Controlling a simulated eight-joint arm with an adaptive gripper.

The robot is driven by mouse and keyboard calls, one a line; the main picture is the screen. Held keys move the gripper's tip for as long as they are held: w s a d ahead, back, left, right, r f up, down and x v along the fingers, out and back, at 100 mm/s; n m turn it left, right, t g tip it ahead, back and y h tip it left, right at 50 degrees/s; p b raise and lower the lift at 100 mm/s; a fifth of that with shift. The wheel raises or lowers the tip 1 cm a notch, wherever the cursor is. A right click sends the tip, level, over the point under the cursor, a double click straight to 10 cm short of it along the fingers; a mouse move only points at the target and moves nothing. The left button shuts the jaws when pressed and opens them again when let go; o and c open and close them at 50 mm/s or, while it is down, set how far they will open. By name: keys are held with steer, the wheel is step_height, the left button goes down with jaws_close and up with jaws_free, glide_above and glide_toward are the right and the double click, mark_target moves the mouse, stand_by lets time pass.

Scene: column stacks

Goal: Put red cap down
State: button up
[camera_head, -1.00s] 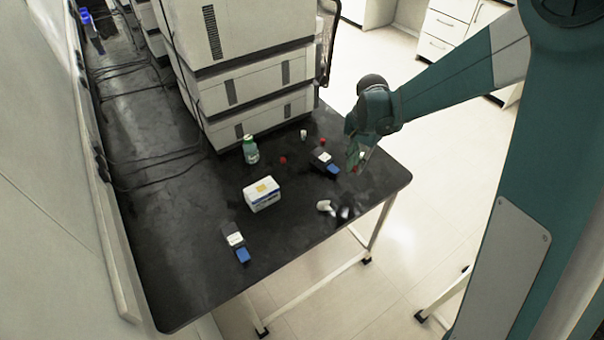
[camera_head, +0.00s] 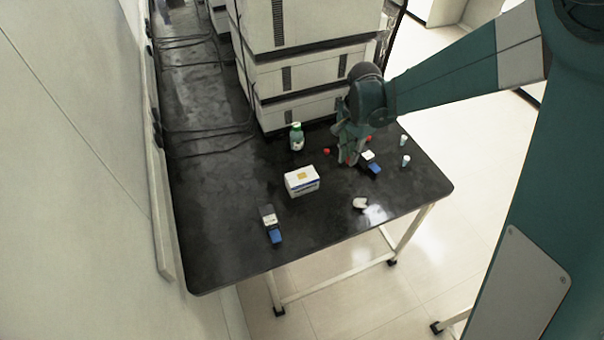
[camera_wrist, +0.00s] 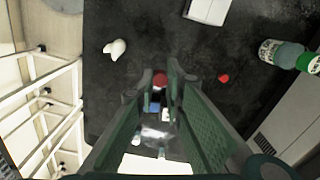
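My gripper (camera_wrist: 160,82) is closed around a red cap (camera_wrist: 160,79), which shows between its fingertips in the wrist view. In the head view my gripper (camera_head: 349,158) is low over the black table, left of a small blue-and-black device (camera_head: 370,162); the held cap is mostly hidden there. A second red cap (camera_head: 326,151) lies on the table left of my gripper and also shows in the wrist view (camera_wrist: 223,78). A third red cap (camera_head: 369,139) lies behind my gripper. I cannot tell whether the held cap touches the table.
Two small vials (camera_head: 405,160) stand to the right. A white box (camera_head: 302,181), a green-capped bottle (camera_head: 297,137), a white object (camera_head: 360,203) and another blue device (camera_head: 271,225) are on the table (camera_head: 225,215). Stacked instruments (camera_head: 300,75) rise behind. The front left is clear.

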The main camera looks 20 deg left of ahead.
step_height(320, 180, up, 4)
steer(key=p, duration=0.3)
glide_above(298, 179)
steer(key=shift+w+f, duration=0.1)
steer(key=shift+f, duration=0.1)
steer(key=shift+f, duration=0.1)
steer(key=shift+f+b, duration=0.4)
steer(key=shift+f, duration=2.65)
steer(key=shift+f, duration=0.1)
steer(key=shift+f, duration=1.8)
steer(key=shift+f+b, duration=0.15)
steer(key=shift+b, duration=0.2)
steer(key=o, duration=0.6)
steer(key=shift+r, duration=0.25)
